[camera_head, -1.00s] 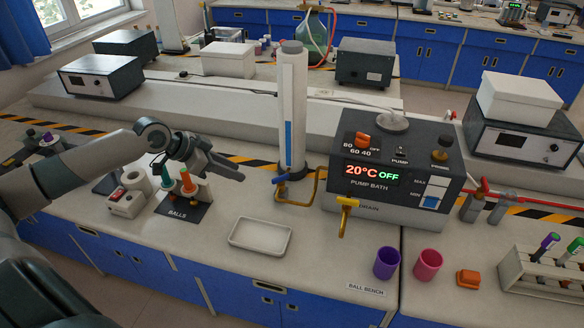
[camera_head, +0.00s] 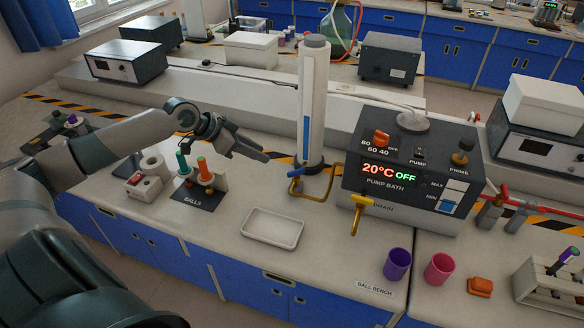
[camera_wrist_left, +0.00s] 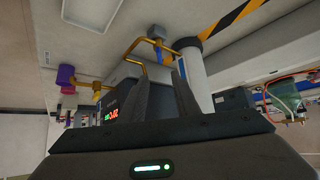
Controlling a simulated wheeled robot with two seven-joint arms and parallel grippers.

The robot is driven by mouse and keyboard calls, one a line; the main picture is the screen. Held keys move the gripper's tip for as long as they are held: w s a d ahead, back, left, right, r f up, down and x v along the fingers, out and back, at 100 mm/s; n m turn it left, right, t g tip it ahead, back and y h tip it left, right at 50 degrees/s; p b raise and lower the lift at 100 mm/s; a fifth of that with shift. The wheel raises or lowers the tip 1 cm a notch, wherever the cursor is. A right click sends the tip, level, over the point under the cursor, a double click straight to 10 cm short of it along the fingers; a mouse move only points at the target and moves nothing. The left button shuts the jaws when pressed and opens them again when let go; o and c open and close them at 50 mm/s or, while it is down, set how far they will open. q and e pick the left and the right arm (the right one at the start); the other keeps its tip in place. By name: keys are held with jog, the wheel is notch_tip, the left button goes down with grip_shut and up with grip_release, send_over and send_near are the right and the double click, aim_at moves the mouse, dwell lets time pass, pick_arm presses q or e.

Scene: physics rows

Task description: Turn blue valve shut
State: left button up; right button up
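The blue valve (camera_head: 296,172) is a small blue handle on a brass pipe at the foot of a tall white column (camera_head: 312,105). In the left wrist view the blue piece (camera_wrist_left: 168,57) shows just beyond my fingertips, with the brass pipe around it. My left gripper (camera_head: 262,152) hangs above the bench, left of the column and apart from the valve. Its two fingers (camera_wrist_left: 169,75) are spread with an empty gap between them. My right gripper is out of view.
The pump bath (camera_head: 407,180) stands right of the valve, with a yellow drain tap (camera_head: 357,213) in front. A white tray (camera_head: 272,228) lies in front of the column. A dark balls stand (camera_head: 203,198) is below my left arm. Purple (camera_head: 397,264) and pink (camera_head: 439,269) cups stand at right.

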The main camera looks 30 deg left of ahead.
aim_at(296, 171)
pick_arm(q)
jog(key=p+x, duration=0.4)
jog(key=x, duration=1.1)
jog(key=shift+w+d+f, duration=0.15)
jog(key=shift+d, duration=0.05)
grip_shut()
